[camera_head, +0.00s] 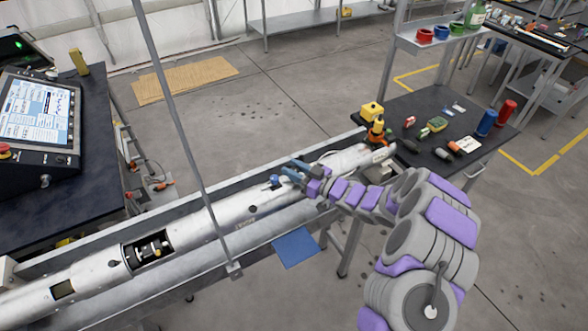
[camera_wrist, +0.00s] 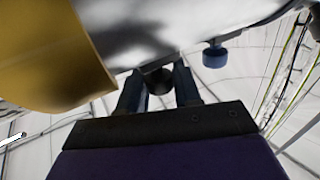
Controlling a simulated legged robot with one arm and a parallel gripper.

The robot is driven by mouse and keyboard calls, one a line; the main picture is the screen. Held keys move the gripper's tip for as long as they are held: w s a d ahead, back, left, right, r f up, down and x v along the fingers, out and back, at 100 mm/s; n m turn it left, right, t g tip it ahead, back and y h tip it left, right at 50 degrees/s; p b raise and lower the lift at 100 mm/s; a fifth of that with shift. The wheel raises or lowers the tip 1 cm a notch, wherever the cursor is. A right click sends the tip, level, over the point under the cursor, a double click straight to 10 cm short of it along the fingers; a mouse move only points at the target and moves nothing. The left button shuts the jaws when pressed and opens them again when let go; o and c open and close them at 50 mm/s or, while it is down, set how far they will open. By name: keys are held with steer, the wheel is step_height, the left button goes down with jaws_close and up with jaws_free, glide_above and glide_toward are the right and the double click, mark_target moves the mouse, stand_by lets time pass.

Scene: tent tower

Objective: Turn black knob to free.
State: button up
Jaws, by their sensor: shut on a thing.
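A long silver tube (camera_head: 205,226) runs diagonally across the head view. My gripper (camera_head: 292,172) is at the tube's upper side, right of a blue knob (camera_head: 275,181). In the wrist view my gripper (camera_wrist: 158,92) has its two dark fingers on either side of a small black knob (camera_wrist: 157,80) under the silver surface, and is shut on it. The blue knob (camera_wrist: 215,55) hangs apart to the right of the fingers. In the head view my gripper hides the black knob. Any knob markings cannot be read.
A yellow curved surface (camera_wrist: 48,60) is close to the left finger. A thin grey upright post (camera_head: 190,135) stands in front of the tube. A dark table (camera_head: 425,105) with tools and cans is behind my arm. A control screen (camera_head: 38,112) is at left.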

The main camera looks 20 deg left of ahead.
steer(key=shift+w+d+r+n+g+p, duration=0.15)
steer(key=shift+n+g+p, duration=0.5)
steer(key=shift+p, duration=0.6)
steer(key=shift+f+n+g+y+p, duration=0.2)
steer(key=shift+n+g+y+p, duration=0.1)
steer(key=shift+g+p, duration=0.35)
steer(key=o, duration=0.9)
steer(key=shift+r, duration=0.1)
steer(key=shift+d, duration=0.1)
steer(key=s+d+p, duration=0.1)
steer(key=s+d, duration=0.1)
steer(key=d, duration=1.5)
steer(key=shift+d, duration=0.15)
